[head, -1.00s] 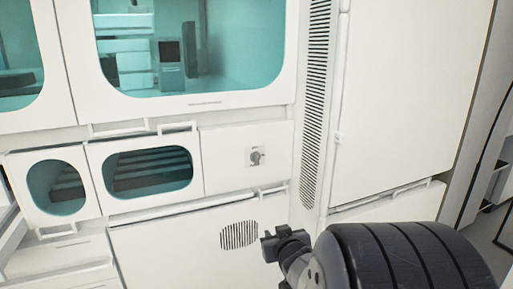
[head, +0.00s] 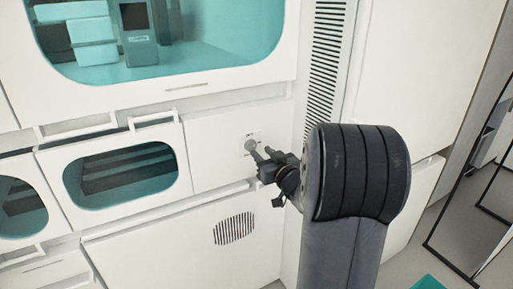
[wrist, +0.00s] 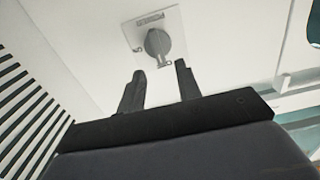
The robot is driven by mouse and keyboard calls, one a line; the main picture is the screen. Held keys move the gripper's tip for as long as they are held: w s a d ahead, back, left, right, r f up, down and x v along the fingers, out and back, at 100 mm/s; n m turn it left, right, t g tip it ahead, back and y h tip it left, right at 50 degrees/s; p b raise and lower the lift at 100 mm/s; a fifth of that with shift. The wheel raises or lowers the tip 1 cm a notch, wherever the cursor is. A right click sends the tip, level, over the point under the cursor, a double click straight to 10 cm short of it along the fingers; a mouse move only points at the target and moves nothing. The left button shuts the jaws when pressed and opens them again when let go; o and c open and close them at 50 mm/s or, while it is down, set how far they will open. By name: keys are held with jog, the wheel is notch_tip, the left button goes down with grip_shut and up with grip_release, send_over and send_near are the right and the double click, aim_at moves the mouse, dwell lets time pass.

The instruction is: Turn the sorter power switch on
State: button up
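The sorter power switch is a grey rotary knob (head: 250,145) on a small light plate, set in the white panel right of the lower windows. In the wrist view the knob (wrist: 158,43) is round with a bar across it, and small lettering sits at the plate's edge; I cannot read it clearly. My gripper (head: 261,155) is close to the knob, below and right of it in the head view. In the wrist view its two fingers (wrist: 160,78) are apart with nothing between them, pointing at the knob. I cannot tell if a fingertip touches the plate.
A slotted vent strip (head: 326,65) runs upright right of the switch panel. A round vent grille (head: 234,228) is below. A window drawer with a handle (head: 153,120) is to the left. A large tinted window (head: 215,45) is above.

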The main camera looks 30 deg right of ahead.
aim_at(254, 145)
jog(key=shift+w+a, duration=0.15)
jog(key=shift+w, duration=2.15)
grip_shut()
